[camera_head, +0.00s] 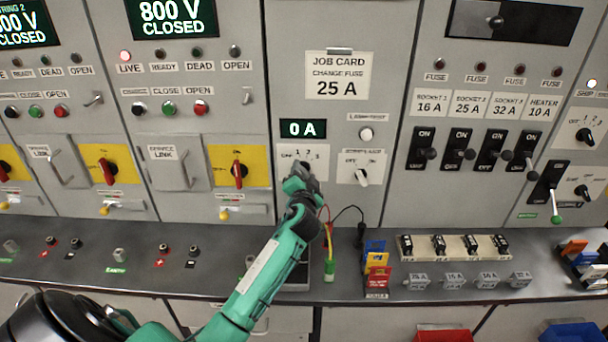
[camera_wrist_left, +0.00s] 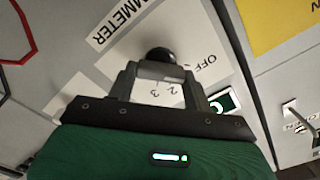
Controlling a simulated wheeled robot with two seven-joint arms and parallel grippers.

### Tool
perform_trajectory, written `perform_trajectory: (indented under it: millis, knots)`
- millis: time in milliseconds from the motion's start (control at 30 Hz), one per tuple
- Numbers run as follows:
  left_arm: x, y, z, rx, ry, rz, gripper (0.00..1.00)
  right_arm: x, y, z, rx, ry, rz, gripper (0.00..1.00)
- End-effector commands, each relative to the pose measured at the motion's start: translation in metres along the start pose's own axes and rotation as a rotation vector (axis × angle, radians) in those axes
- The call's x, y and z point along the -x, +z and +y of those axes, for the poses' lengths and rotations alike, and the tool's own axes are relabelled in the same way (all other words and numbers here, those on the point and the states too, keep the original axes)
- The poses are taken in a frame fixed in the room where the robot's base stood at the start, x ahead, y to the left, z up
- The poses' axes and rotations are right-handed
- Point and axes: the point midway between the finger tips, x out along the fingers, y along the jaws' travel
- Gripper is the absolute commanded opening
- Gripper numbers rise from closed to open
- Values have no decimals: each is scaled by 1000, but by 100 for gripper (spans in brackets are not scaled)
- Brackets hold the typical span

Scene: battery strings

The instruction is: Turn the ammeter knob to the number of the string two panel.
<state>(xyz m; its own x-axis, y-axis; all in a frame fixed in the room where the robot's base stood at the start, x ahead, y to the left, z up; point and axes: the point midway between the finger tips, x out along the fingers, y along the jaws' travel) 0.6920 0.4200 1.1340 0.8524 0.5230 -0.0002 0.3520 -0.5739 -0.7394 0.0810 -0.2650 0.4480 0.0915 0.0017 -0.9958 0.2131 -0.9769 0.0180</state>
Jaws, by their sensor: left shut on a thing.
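The ammeter knob (camera_wrist_left: 158,56) is a dark rounded knob between my left fingertips in the left wrist view. My left gripper (camera_wrist_left: 160,70) is shut on it; in the head view the gripper (camera_head: 300,178) covers the knob. The dial plate (camera_head: 312,153) shows OFF and numbers; 2 and 3 show between the fingers in the wrist view. The knob's pointer direction is hidden. The ammeter display (camera_head: 303,128) reads 0 A. The string 2 panel display (camera_head: 22,24) at upper left reads 800 V CLOSED, its left edge cut off. My right gripper is not in view.
A lamp test button (camera_head: 366,134) and another rotary switch (camera_head: 361,177) sit right of the dial. A yellow plate with a red handle (camera_head: 239,170) is left. Below, the shelf (camera_head: 215,284) holds leads, coloured cards (camera_head: 376,262) and a fuse rack (camera_head: 453,246).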

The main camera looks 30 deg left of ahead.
Motion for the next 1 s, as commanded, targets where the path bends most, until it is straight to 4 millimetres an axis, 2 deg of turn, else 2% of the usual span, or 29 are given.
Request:
perform_trajectory:
  millis: [267, 1000]
  knots:
    - [0, -1, 0, -181, 1, 1, 28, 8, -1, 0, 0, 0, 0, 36]
    - [0, 1, 3, -829, 1, 1, 28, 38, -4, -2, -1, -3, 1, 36]
